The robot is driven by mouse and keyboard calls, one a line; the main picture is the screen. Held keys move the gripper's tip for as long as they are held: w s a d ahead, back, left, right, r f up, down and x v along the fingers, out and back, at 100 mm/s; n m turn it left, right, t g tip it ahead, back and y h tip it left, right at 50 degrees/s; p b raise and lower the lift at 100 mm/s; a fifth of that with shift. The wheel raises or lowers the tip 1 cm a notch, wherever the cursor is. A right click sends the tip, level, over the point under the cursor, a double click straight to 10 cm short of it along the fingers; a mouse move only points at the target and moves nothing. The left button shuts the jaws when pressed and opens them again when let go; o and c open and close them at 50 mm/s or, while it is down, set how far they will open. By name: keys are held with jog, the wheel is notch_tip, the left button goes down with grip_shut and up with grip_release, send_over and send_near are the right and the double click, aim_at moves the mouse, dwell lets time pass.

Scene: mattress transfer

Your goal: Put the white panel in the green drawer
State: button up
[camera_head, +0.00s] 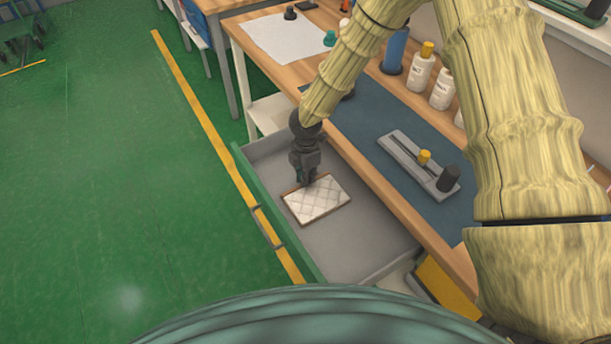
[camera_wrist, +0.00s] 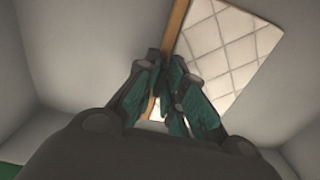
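The white panel (camera_head: 318,200) has a quilted diamond pattern and a brown edge. It is inside the open green drawer (camera_head: 268,215), over the grey floor; whether it touches the floor is hard to tell. My gripper (camera_head: 307,181) reaches down into the drawer at the panel's far edge. In the wrist view, the panel (camera_wrist: 225,50) extends up and right from my gripper (camera_wrist: 166,72). Its fingers are close together, with the brown edge running between them. The fingers hide part of that edge.
The wooden workbench (camera_head: 385,205) borders the drawer on the right. White bottles (camera_head: 421,70) stand behind.

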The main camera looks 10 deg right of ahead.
jog(key=shift+o, duration=0.9)
jog(key=shift+r, duration=0.15)
notch_tip(320, 180, up, 12)
jog(key=b, duration=0.1)
jog(key=shift+b, duration=0.3)
jog(key=shift+w, duration=0.1)
dwell(0.7)
